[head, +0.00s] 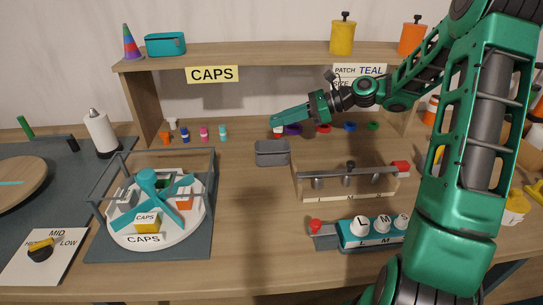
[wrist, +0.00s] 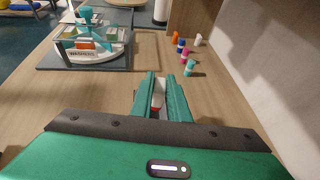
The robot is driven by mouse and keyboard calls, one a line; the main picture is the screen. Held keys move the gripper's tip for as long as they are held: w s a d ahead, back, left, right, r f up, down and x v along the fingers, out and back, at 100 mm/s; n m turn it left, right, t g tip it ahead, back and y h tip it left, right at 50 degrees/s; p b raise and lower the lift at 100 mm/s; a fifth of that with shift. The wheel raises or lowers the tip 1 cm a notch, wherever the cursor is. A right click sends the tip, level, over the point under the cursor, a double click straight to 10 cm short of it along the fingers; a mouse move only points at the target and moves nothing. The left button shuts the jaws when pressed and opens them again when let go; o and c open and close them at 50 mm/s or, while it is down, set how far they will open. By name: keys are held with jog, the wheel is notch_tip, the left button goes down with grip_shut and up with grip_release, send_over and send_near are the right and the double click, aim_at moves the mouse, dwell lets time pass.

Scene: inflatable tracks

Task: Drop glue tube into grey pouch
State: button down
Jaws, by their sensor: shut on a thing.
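My gripper (head: 276,121) reaches in from the right, its fingers pointing left above the table near the back shelf. In the wrist view its two green fingers (wrist: 160,96) are shut on a small white tube with a red-orange part, the glue tube (wrist: 158,93). In the head view the tube (head: 278,129) shows just below the fingertips, partly hidden by them. The grey pouch (head: 272,153) stands on the table a little in front of the fingertips. It is not visible in the wrist view.
Several small coloured tubes (head: 204,134) stand left along the back. Coloured rings (head: 324,128) lie right of the gripper. A wooden rack with a clamp bar (head: 347,183) stands right of the pouch. A caged white carousel (head: 150,232) stands at left. The table front centre is clear.

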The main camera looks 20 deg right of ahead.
aim_at(280, 136)
jog(key=shift+f, duration=2.9)
jog(key=c, duration=1.6)
grip_release()
jog(key=v, duration=1)
jog(key=shift+s+d+r, duration=0.1)
jog(key=shift+s+d, duration=0.05)
jog(key=shift+d, duration=0.2)
